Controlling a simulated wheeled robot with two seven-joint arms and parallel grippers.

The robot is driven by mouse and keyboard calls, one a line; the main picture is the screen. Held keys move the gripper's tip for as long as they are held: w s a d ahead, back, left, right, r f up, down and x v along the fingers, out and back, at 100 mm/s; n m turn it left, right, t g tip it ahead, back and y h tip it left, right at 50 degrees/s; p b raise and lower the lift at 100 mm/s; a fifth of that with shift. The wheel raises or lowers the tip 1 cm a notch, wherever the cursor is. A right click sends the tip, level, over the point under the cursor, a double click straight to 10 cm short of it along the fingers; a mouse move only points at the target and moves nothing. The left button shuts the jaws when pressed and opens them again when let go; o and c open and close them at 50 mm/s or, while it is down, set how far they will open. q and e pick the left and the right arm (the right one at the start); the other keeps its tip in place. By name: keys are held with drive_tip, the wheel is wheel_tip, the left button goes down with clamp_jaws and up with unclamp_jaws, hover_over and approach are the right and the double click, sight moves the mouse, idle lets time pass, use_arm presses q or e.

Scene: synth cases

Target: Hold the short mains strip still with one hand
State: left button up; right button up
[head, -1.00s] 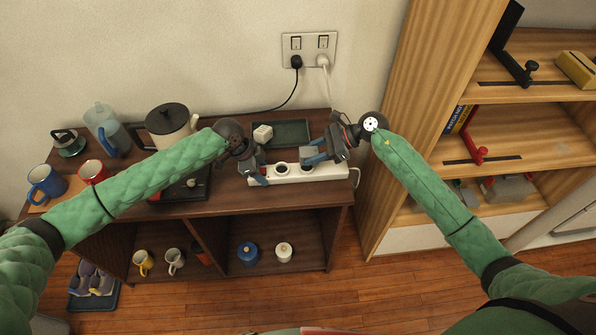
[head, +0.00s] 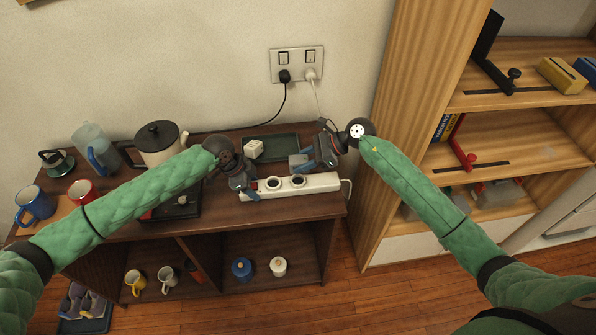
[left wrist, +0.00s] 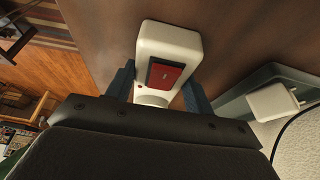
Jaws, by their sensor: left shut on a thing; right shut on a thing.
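The short white mains strip (head: 318,183) lies along the front of the dark cabinet top, with dark round sockets in its top. My left gripper (head: 246,188) is shut on its left end. In the left wrist view its blue fingers sit on both sides of the strip (left wrist: 170,40), by a red rocker switch (left wrist: 165,75). My right gripper (head: 308,163) is over the strip's back edge, right of the middle. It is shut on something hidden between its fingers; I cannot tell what.
A white plug-like block (head: 253,148) lies on a dark tray (head: 281,147) behind the strip. A wall socket (head: 297,65) holds a black and a white plug. A kettle (head: 157,146), a jug (head: 95,149) and mugs stand at left. A wooden shelf unit (head: 425,80) rises at right.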

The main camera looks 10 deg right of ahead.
drive_tip(key=w+a+f+m+h, duration=0.1)
drive_tip(key=w+a+m, duration=0.1)
drive_tip(key=w+m, duration=1.4)
drive_tip(key=m, duration=0.5)
drive_tip(key=shift+w+m+h, duration=0.25)
drive_tip(key=shift+m+h, duration=0.05)
drive_tip(key=shift+m, duration=0.1)
drive_tip(key=shift+w+a+m, duration=0.1)
drive_tip(key=shift+w+m, duration=0.5)
drive_tip(key=shift+m, duration=0.1)
drive_tip(key=shift+w+f, duration=0.1)
drive_tip(key=shift+f, duration=2.85)
drive_tip(key=o, duration=1.1)
drive_tip(key=shift+f, duration=0.1)
